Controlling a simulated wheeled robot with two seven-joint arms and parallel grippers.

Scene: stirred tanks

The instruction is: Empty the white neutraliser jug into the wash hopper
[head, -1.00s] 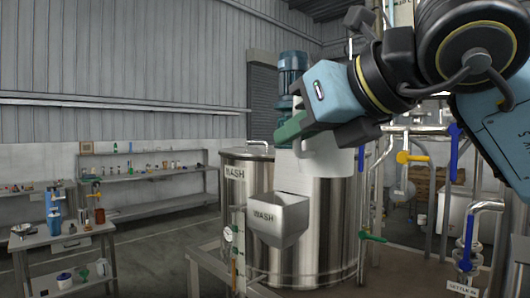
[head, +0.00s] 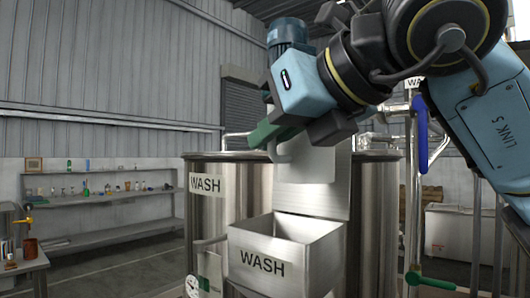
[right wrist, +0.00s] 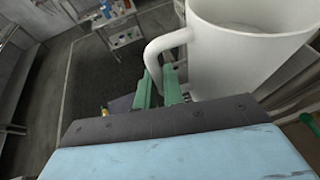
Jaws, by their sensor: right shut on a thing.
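The white jug (right wrist: 245,55) fills the upper right of the right wrist view and looks roughly upright. Its handle is between the green fingers of my right gripper (right wrist: 160,90), which is shut on it. In the head view my right gripper (head: 278,132) is at upper centre, and the pale jug (head: 300,160) is partly hidden behind it. The grey metal wash hopper (head: 262,262), labelled WASH, is below the jug in the picture, with its open top visible. I cannot tell whether the jug is directly over the opening. My left gripper is not in view.
A steel tank (head: 375,200), also labelled WASH, stands behind the hopper. A blue-handled valve (head: 422,135) and a green-handled valve (head: 430,281) are at right. Shelves with small bottles (head: 105,195) stand along the far left wall, with clear floor before them.

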